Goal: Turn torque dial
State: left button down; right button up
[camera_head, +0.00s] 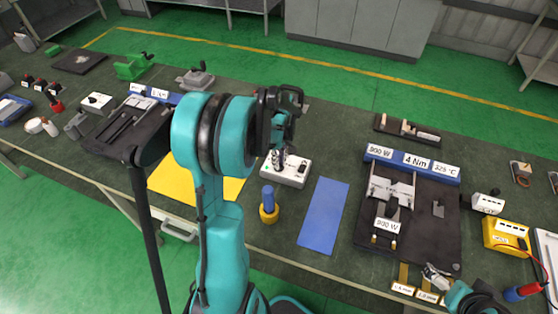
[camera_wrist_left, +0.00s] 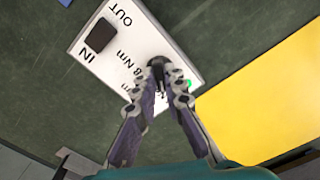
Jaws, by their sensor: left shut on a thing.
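The torque box (camera_head: 297,172) is a white box on the bench, in the middle of the head view. In the left wrist view the box (camera_wrist_left: 115,45) shows IN and OUT marks, Nm marks, a black rocker switch (camera_wrist_left: 100,35) and a green light (camera_wrist_left: 188,83). The dark torque dial (camera_wrist_left: 157,62) sits between my left fingertips. My left gripper (camera_head: 279,160) reaches down over the box and is shut on the dial; its fingers (camera_wrist_left: 164,80) hide part of the dial and markings. My right gripper (camera_head: 437,274) is low at the right of the head view, away from the box.
A blue mat (camera_head: 324,215), a yellow mat (camera_head: 232,188) and a blue-handled screwdriver in a yellow holder (camera_head: 269,205) are near the box. A dark fixture (camera_head: 432,225) stands right, under a blue bar reading 900 W, 4 Nm and 325 °C (camera_head: 412,162).

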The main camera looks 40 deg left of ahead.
pick_arm(q)
jog(key=c, duration=1.6)
grip_release()
notch_tip(320, 180, up, 12)
